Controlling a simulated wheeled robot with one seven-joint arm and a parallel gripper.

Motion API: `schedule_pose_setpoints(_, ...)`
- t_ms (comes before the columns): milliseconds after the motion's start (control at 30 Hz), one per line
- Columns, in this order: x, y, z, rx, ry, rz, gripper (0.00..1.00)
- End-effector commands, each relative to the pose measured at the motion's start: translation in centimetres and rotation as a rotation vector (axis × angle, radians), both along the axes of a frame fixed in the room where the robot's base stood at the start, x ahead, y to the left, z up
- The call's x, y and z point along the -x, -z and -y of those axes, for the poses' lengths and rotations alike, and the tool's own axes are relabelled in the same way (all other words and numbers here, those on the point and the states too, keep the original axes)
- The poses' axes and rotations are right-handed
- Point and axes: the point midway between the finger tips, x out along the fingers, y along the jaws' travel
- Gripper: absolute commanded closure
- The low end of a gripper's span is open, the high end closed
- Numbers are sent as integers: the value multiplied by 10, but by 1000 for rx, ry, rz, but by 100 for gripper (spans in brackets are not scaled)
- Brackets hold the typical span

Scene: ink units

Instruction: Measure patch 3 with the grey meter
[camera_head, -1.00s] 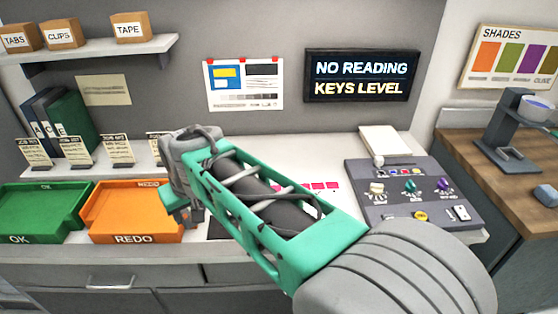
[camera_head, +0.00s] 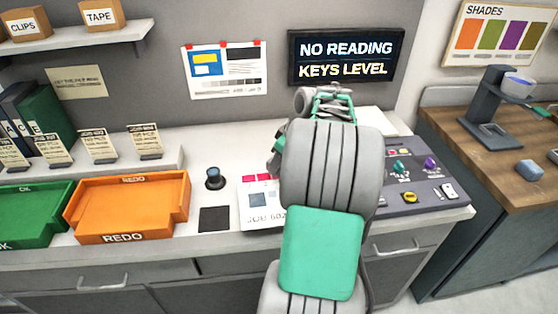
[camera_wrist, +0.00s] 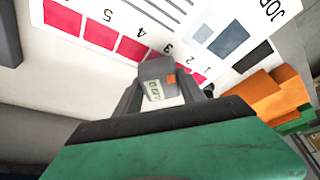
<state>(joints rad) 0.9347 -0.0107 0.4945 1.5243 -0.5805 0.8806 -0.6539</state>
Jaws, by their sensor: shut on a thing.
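The grey meter (camera_wrist: 154,68), with a small display and an orange button, is between the fingers of my gripper (camera_wrist: 160,88) in the wrist view. It is over the printed sheet (camera_wrist: 90,10), at the row of red patches beside the printed 3, and hides most of that patch. Red patches (camera_wrist: 132,48) show on both sides of it. I cannot tell whether the meter touches the sheet. In the head view, my arm hides the meter and much of the sheet (camera_head: 262,214). The wall screen (camera_head: 345,58) reads "NO READING" and "KEYS LEVEL".
A control console (camera_head: 420,185) with knobs stands right of my arm. An orange REDO tray (camera_head: 125,238) and a green OK tray (camera_head: 28,240) stand at left. A dark knobbed object (camera_head: 213,178) and a black square (camera_head: 214,219) lie between tray and sheet.

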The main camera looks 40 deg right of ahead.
Motion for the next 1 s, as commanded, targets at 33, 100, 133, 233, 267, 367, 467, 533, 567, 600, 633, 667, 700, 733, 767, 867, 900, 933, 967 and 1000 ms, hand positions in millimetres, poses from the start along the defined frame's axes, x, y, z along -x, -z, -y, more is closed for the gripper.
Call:
schedule_pose_setpoints(33,0,8,-1,0,0,0,97)
schedule_pose_setpoints(100,0,15,-1,0,0,0,97)
schedule_pose_setpoints(133,0,17,-1,0,0,0,97)
schedule_pose_setpoints(233,-1,19,-1,1,0,0,97)
schedule_pose_setpoints(267,-1,19,-1,1,0,0,97)
schedule_pose_setpoints(367,-1,18,-1,1,1,0,97)
schedule_pose_setpoints(467,0,18,-1,1,1,0,97)
schedule_pose_setpoints(533,1,18,0,1,3,0,97)
schedule_pose_setpoints(567,1,18,0,1,3,0,97)
schedule_pose_setpoints(600,1,18,0,1,3,0,97)
schedule_pose_setpoints(633,1,18,0,1,3,0,97)
schedule_pose_setpoints(667,1,18,0,1,2,0,97)
schedule_pose_setpoints(700,1,18,0,0,2,0,97)
schedule_pose_setpoints(733,1,18,0,0,2,0,97)
schedule_pose_setpoints(767,1,17,0,0,2,0,97)
schedule_pose_setpoints(867,1,18,0,0,2,0,97)
schedule_pose_setpoints(900,1,18,0,0,2,0,97)
schedule_pose_setpoints(933,1,19,0,0,2,0,97)
schedule_pose_setpoints(967,1,19,0,0,2,0,97)
schedule_pose_setpoints(1000,1,20,0,0,2,0,97)
